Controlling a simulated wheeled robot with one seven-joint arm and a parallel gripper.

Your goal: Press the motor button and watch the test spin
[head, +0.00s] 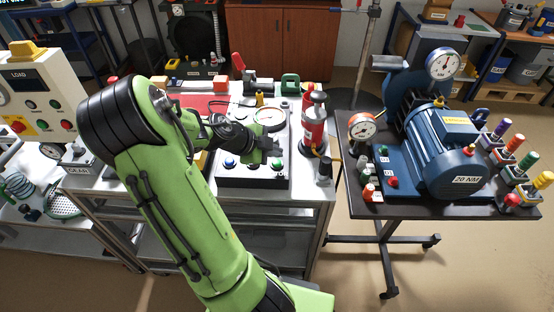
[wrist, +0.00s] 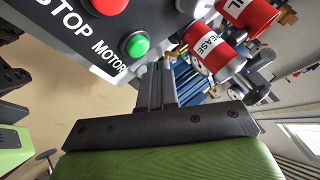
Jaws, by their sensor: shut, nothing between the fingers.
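A green button (wrist: 137,45) sits on a dark panel beside the word MOTOR in the wrist view. A red button (wrist: 107,4) shows farther up, near the word STOP. My gripper (wrist: 156,68) is shut and empty, its fingertips close to the green button; I cannot tell if they touch the panel. In the head view my gripper (head: 265,153) is above the button panel (head: 250,183) on the metal bench, and partly hides it. A blue motor (head: 448,150) marked 20 NM stands on the cart at right; I cannot tell if it turns.
Red cylinders, one labelled GREASE (wrist: 207,47), stand close to my fingers in the wrist view. A red canister (head: 314,125) stands at the bench's right end. Dial gauges (head: 442,64) and coloured knobs surround the motor. Open floor lies in front of the cart.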

